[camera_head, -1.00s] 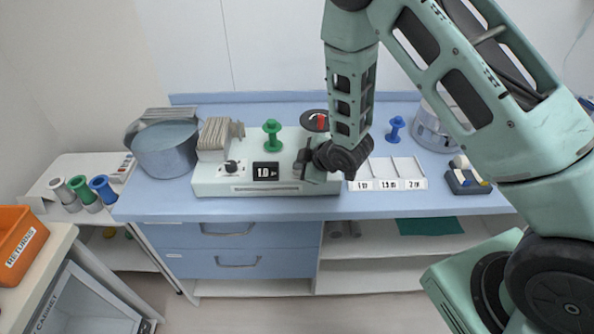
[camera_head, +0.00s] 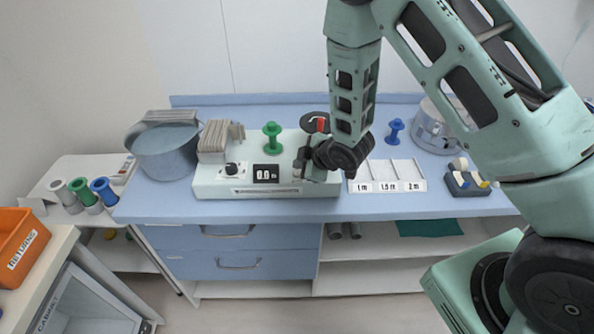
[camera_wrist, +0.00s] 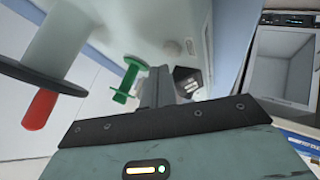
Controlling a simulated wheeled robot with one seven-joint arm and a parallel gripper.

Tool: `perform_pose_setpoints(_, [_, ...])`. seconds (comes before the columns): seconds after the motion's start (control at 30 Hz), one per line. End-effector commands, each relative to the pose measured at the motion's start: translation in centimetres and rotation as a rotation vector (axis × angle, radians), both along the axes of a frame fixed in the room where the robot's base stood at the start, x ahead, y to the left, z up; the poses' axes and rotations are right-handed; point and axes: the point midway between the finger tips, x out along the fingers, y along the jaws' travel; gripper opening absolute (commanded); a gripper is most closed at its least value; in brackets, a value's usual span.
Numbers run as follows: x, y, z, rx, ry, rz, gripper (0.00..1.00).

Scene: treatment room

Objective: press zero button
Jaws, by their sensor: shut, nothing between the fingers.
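A pale winding machine (camera_head: 215,188) stands on the blue counter. Its dark display (camera_head: 266,173) reads what looks like 0.0 m. My gripper (camera_head: 308,170) is shut and empty, pointing down at the right part of the machine's top. The zero button is not clearly made out in the head view; my gripper covers that area, and I cannot tell whether it touches the button. In the wrist view the shut fingers (camera_wrist: 158,88) show in front of the machine (camera_wrist: 150,25), with a dark display-like panel (camera_wrist: 187,80) beyond them.
A green spool (camera_head: 272,138) and a black disc with a red handle (camera_head: 320,125) stand close to my gripper. A three-bay tray (camera_head: 388,187) lies right of the machine, a blue spool (camera_head: 394,131) behind it. A grey pot (camera_head: 165,155) stands left.

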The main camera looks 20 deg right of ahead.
Motion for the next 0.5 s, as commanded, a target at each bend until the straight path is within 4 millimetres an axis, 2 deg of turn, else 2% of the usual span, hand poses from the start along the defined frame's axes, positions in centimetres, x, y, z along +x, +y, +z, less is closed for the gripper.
perform_pose_setpoints(0.3, [0.0,0.0,0.1,0.0,0.0,0.0,0.0])
perform_pose_setpoints(0.5, [0.0,0.0,1.5,0.0,0.0,0.0,0.0])
